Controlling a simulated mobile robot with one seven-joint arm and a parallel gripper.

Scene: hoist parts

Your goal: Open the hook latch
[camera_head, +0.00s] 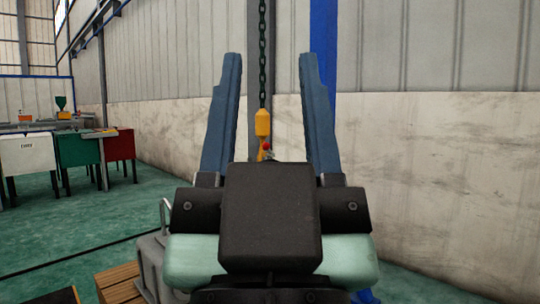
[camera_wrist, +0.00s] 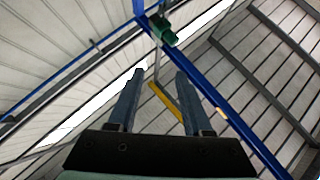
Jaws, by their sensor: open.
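In the head view, a yellow hook block (camera_head: 263,122) hangs from a dark chain (camera_head: 262,50). A small red part (camera_head: 266,146), probably on the hook's latch, shows just below the block. The lower part of the hook is hidden behind my gripper's body. My gripper (camera_head: 270,56) is open and empty, its two blue-grey fingers pointing up on either side of the chain and block in the picture. The fingers do not appear to touch them. In the wrist view, my gripper (camera_wrist: 160,72) is open below a green hoist body (camera_wrist: 163,30).
A blue post (camera_head: 323,60) stands by the pale wall right of the chain. Tables with white, green and red bins (camera_head: 78,150) stand far left. A grey object with a handle (camera_head: 150,262) and a wooden pallet (camera_head: 118,283) lie at lower left. The green floor between is clear.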

